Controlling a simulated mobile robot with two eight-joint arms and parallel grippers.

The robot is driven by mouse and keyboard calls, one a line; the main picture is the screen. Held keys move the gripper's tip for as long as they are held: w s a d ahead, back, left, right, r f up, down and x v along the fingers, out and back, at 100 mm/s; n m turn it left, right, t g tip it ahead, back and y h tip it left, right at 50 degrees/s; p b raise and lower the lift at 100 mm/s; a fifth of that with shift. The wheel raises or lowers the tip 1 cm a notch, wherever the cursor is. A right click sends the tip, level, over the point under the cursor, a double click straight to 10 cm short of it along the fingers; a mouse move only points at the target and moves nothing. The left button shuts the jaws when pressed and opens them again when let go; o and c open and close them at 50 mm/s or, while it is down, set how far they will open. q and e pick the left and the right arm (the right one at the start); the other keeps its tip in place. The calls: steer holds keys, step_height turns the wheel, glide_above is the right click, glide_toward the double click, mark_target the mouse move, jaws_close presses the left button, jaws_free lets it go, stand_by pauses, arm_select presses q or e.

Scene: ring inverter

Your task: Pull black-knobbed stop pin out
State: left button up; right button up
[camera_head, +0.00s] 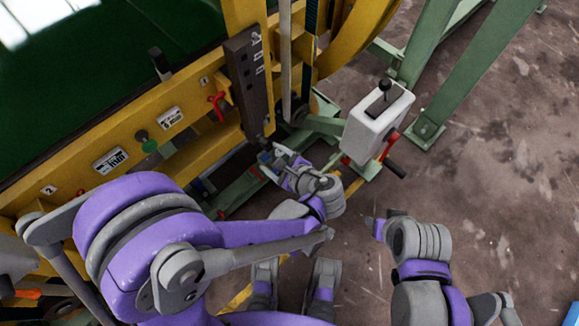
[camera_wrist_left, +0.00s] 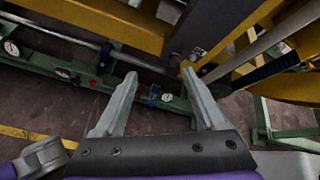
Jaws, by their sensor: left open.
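My left gripper (camera_head: 270,158) is open beside the lower end of a dark upright bar (camera_head: 248,80) on the yellow frame. In the left wrist view its two fingers (camera_wrist_left: 160,80) are spread with nothing between them. The dark bar's lower end (camera_wrist_left: 190,35) lies beyond the right fingertip, apart from it. I cannot make out the black-knobbed stop pin for certain. A small dark knob shape (camera_wrist_left: 198,52) shows at the bar's lower end, partly beside the right finger. My right gripper (camera_head: 376,226) is low at the right, its jaws too small to judge.
A pale control box (camera_head: 378,122) with a black-knobbed lever (camera_head: 385,86) and red-based handle (camera_head: 390,150) stands to the right. Green beams lie below. Floor at the right is open.

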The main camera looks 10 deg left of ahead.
mark_target(268, 145)
arm_select(q)
steer(key=d+f+m+t+y+b, duration=0.1)
steer(key=d+f+m+t+b, duration=0.1)
steer(key=d+f+m, duration=0.15)
steer(key=shift+n, duration=0.35)
steer(key=x, duration=0.7)
steer(key=b+x, duration=0.1)
steer(key=x, duration=0.2)
steer(key=shift+w+a+r, duration=0.1)
steer(key=shift+w+r, duration=0.15)
steer(key=shift+w, duration=0.25)
arm_select(e)
step_height(268, 145, down, 5)
steer(key=shift+r, duration=0.1)
arm_select(q)
jaws_close()
